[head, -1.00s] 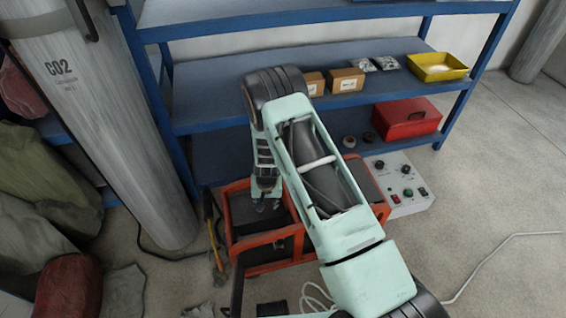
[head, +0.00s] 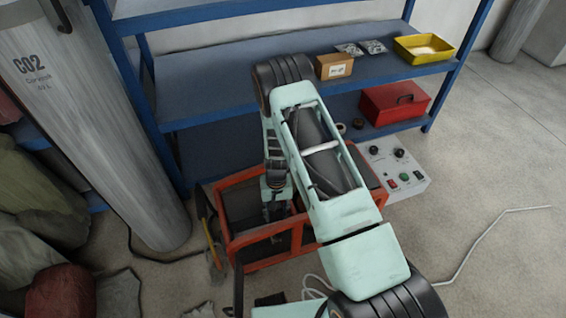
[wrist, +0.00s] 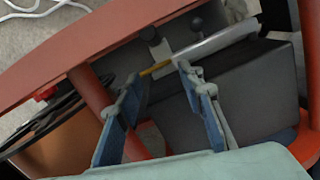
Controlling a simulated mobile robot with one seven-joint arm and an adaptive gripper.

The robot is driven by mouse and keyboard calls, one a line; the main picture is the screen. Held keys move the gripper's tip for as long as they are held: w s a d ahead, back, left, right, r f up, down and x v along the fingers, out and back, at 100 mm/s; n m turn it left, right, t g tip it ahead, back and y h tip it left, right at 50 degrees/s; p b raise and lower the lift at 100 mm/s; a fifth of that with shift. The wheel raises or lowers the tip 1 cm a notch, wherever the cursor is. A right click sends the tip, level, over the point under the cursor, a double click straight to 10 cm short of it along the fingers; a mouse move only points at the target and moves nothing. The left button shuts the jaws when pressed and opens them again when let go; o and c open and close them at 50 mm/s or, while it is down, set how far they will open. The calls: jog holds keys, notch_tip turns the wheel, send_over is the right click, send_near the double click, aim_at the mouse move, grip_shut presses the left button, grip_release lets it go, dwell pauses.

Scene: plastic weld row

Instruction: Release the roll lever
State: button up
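The machine in an orange tubular frame (head: 270,262) stands on the floor, with my gripper (head: 275,214) reaching down into its left part. In the wrist view my gripper (wrist: 158,77) has its two blue-grey fingers apart, with no object clearly held. A thin yellow rod (wrist: 157,68) shows between and beyond the fingertips. I cannot tell for certain which part is the roll lever. My arm hides much of the machine in the head view.
An orange bar (wrist: 90,50) crosses the upper left of the wrist view, close to the fingers. A control box (head: 394,170) with knobs stands right of the machine. Blue shelving (head: 220,90) is behind, and a CO2 cylinder (head: 90,120) stands left. The right floor is mostly clear.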

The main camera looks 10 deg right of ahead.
notch_tip(320, 180, down, 4)
jog(key=s+b, duration=0.1)
jog(key=b, duration=0.1)
jog(key=w+d+r+m+t+p, duration=0.1)
jog(key=w+r+p, duration=0.1)
jog(key=r, duration=1.1)
jog(key=w+d+r+m+t+p, duration=0.1)
jog(key=w+r, duration=0.3)
jog(key=r, duration=1)
jog(key=shift+w+d+h+p, duration=0.25)
jog(key=shift+d+h+p, duration=0.05)
jog(key=shift+d+p, duration=0.15)
jog(key=shift+r, duration=0.1)
